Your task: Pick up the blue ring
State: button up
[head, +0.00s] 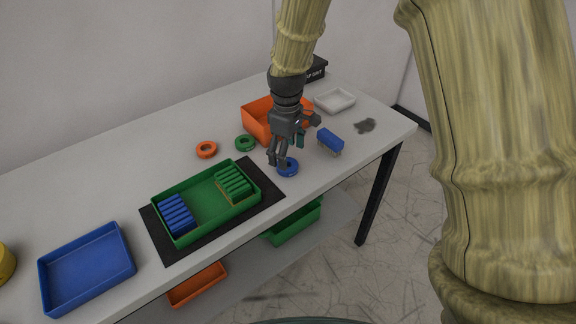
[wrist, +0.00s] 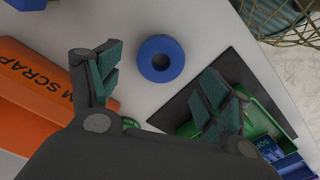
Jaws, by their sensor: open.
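The blue ring (head: 288,167) lies flat on the white table, close to the right corner of the black mat. In the head view my gripper (head: 282,160) is over it and hides part of it. In the wrist view the whole blue ring (wrist: 161,58) shows, with its hole facing the camera. My gripper (wrist: 165,95) is open, with one finger on each side of the ring in that picture and nothing between them. The ring looks a little beyond the fingertips; I cannot tell the exact height gap.
A green tray (head: 190,233) with blue and green blocks stands on the black mat (head: 272,200). An orange bin (head: 256,122), a green ring (head: 245,142), an orange ring (head: 206,149) and a blue-topped brush (head: 330,139) are nearby. A blue tray (head: 122,262) stands at the left.

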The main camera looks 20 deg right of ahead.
jog(key=shift+f+p, duration=0.35)
jog(key=shift+f, duration=1.65)
jog(key=c, duration=1.2)
